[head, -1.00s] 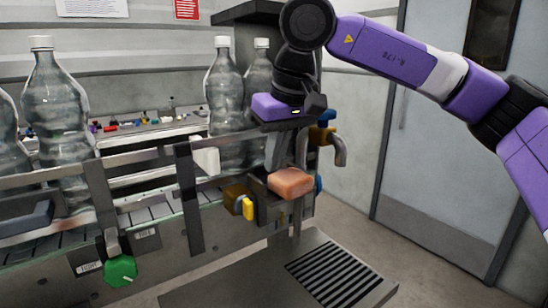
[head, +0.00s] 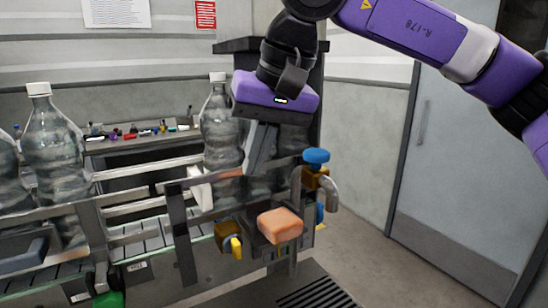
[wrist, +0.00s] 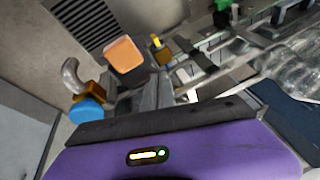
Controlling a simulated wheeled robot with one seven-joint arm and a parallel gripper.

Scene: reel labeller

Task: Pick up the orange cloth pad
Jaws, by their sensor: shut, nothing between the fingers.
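The orange cloth pad (head: 280,225) is a small rounded block sitting on a ledge at the right end of the conveyor. It also shows in the wrist view (wrist: 124,55), toward the upper left. My gripper (head: 251,172) is above and a little left of the pad in the head view, tilted, with its fingers pointing down. The fingers are shut with nothing between them and are apart from the pad.
A blue-topped valve with a curved pipe (head: 328,187) stands close right of the pad. A yellow-handled part (head: 231,240) is close left. Clear plastic bottles (head: 54,150) stand on the conveyor behind metal rails (head: 140,190). A slotted step (head: 318,293) lies below.

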